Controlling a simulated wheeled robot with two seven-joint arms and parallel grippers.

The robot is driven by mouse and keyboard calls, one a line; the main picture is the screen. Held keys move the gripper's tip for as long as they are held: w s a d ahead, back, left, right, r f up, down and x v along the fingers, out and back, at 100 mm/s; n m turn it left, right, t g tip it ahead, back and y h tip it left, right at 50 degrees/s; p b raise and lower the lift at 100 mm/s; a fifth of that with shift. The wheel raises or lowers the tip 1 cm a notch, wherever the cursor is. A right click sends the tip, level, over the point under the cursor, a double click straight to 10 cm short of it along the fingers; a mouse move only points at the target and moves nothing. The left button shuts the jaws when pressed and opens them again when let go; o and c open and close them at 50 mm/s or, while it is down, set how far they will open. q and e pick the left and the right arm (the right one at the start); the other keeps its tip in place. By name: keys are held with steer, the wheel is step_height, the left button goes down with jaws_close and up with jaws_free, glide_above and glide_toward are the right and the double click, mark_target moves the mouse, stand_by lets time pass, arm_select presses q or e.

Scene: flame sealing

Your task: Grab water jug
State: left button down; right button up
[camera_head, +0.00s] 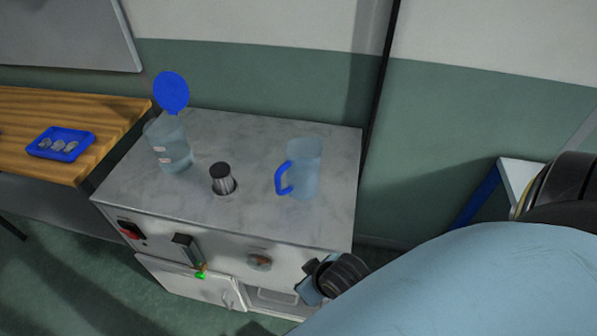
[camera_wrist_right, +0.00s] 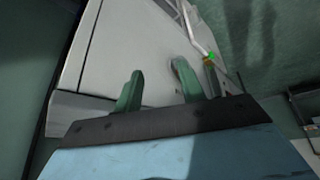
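The water jug (camera_head: 306,170) is translucent light blue with a blue handle (camera_head: 283,179) on its left side. It stands upright at the right of the grey marbled counter top. My right gripper (camera_wrist_right: 158,68) is open, its two green fingers apart with nothing between them. In the head view my right arm comes in from the lower right, and its dark wrist end is by the cabinet front, below and in front of the jug. The jug does not show in the right wrist view. My left gripper is not in view.
A clear bottle (camera_head: 172,147) with a raised blue round lid (camera_head: 171,92) and a dark-capped metal burner-like piece (camera_head: 222,180) stand left of the jug. A blue tray (camera_head: 61,145) lies on the wooden table (camera_head: 100,118). The cabinet front has switches and a green light (camera_head: 201,275).

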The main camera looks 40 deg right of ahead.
mark_target(279, 184)
steer(key=w+d+r+m+t+h+p, duration=0.1)
steer(key=w+d+r+t, duration=0.1)
steer(key=w+r+t, duration=0.45)
steer(key=w+d+r+m+t, duration=0.1)
steer(key=w+d+r, duration=0.2)
steer(key=r, duration=0.6)
steer(key=shift+t, duration=0.35)
steer(key=x, duration=0.7)
steer(key=shift+w+d, duration=0.1)
steer(key=shift+w, duration=0.25)
steer(key=shift+b+x, duration=0.45)
steer(key=shift+x, duration=2.5)
jaws_close()
steer(key=shift+r, duration=0.1)
